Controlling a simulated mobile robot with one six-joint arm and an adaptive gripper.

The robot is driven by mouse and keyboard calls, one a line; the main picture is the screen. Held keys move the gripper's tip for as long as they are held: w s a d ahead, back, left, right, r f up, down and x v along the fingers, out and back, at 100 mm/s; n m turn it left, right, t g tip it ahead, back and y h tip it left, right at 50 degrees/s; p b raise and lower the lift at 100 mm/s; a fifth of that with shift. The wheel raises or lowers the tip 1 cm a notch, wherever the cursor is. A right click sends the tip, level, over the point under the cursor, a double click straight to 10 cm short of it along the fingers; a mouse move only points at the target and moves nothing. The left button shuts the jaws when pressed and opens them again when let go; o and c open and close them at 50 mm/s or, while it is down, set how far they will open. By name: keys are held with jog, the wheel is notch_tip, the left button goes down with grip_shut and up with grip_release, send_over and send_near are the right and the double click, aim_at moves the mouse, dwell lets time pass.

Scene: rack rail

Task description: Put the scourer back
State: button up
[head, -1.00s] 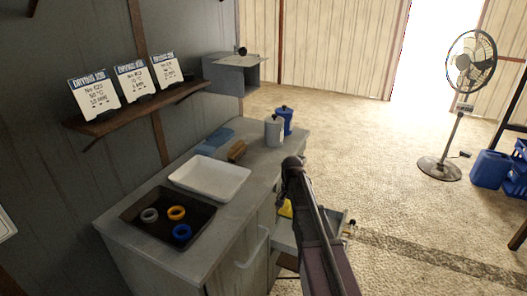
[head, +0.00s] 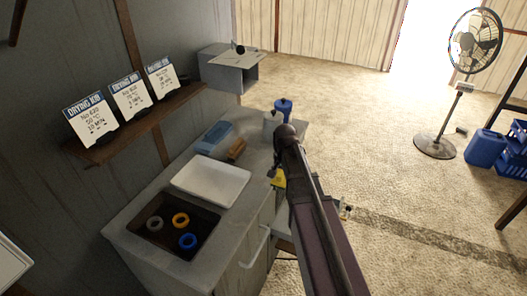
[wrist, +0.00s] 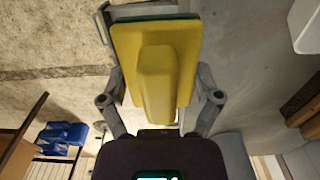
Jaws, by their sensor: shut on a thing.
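The scourer (wrist: 155,60) is a yellow block with a raised grip and a thin green layer along its far edge. My gripper (wrist: 158,92) is shut on it, with one finger on each side. In the head view the yellow scourer (head: 279,180) shows beside the counter's right front edge, partly hidden by my arm. Whether it touches anything below cannot be told.
The grey counter (head: 232,222) carries a dark tray (head: 165,250) with three rings, a white tray (head: 238,172), a brown block (head: 237,150), blue cloth-like item (head: 213,137) and bottles (head: 284,107). A drawer-like part (head: 285,243) juts out below, mostly hidden.

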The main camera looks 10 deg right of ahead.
jog(key=shift+w+a+r+p, duration=0.15)
jog(key=shift+r+p, duration=0.1)
jog(key=shift+r, duration=0.15)
jog(key=shift+w+a+r+p, duration=0.1)
jog(key=shift+r+p, duration=0.1)
jog(key=shift+r, duration=0.2)
jog(key=shift+w+d, duration=0.1)
jog(key=shift+w, duration=0.25)
jog(key=b, duration=0.1)
send_over(262, 160)
jog(key=s, duration=0.2)
jog(key=shift+w+d+f, duration=0.25)
jog(key=shift+d+f, duration=0.05)
jog(key=shift+f, duration=0.4)
jog(key=shift+w+a, duration=0.15)
jog(key=shift+w, duration=0.4)
jog(key=shift+w+f+b, duration=0.1)
jog(key=shift+f+b, duration=0.3)
jog(key=shift+b, duration=0.2)
jog(key=shift+f+b, duration=1.45)
